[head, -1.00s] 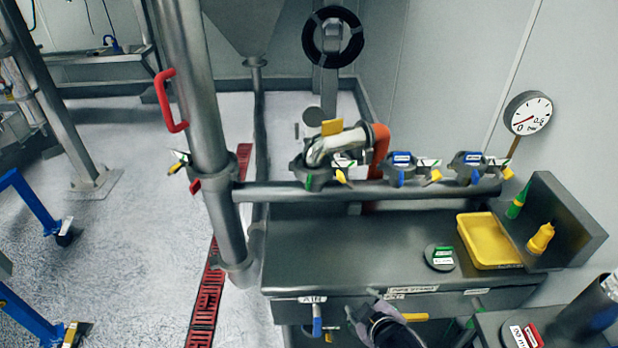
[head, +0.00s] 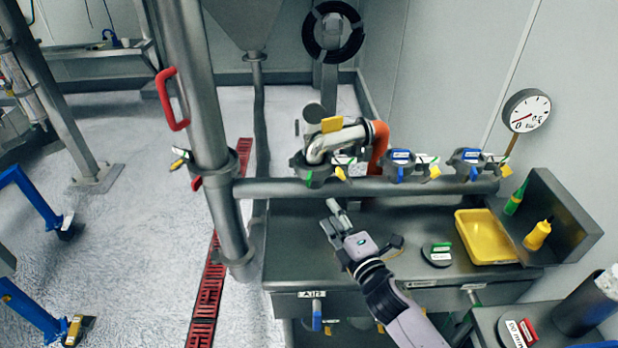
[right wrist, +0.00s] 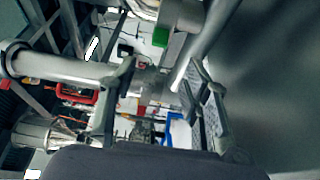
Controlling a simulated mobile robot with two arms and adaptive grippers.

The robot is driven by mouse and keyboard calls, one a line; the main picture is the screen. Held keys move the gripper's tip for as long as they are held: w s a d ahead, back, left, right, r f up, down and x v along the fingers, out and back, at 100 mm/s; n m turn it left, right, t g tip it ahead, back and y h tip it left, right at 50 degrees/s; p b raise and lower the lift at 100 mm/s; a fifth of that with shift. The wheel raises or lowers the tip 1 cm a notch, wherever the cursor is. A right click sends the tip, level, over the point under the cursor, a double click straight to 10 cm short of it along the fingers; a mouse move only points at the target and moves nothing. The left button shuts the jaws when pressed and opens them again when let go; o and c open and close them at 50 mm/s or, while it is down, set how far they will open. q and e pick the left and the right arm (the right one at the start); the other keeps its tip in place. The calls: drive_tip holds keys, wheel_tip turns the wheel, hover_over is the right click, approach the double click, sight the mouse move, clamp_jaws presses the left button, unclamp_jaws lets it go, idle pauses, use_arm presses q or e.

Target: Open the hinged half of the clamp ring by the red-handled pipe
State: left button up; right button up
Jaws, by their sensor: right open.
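The red-handled pipe (head: 190,70) is a thick grey upright pipe at centre left in the head view, with its red handle (head: 170,99) on the left side. A grey clamp ring (head: 216,172) sits around this pipe below the handle. A small yellow-and-black latch piece (head: 180,158) sticks out at its left, with a red tab (head: 196,184) below. I cannot tell whether its hinged half is open. My right gripper (head: 333,214) is open and empty above the bench, right of the clamp ring and apart from it. Its fingers also frame the right wrist view (right wrist: 160,98). My left gripper is not seen.
A horizontal pipe (head: 285,189) runs right from the upright pipe, above the bench (head: 300,240). A curved pipe fitting (head: 340,140) and several tagged valves stand behind my right gripper. A yellow tray (head: 483,238) is at the right.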

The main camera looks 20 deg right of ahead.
sight(310, 181)
drive_tip(key=w, duration=0.4)
drive_tip(key=w+a+p, duration=0.1)
drive_tip(key=w, duration=0.4)
drive_tip(key=w+p, duration=0.1)
drive_tip(key=w, duration=0.4)
drive_tip(key=shift+w+a, duration=0.2)
drive_tip(key=shift+a, duration=0.1)
drive_tip(key=shift+c, duration=0.2)
drive_tip(key=c, duration=0.8)
drive_tip(key=shift+r, duration=0.15)
clamp_jaws()
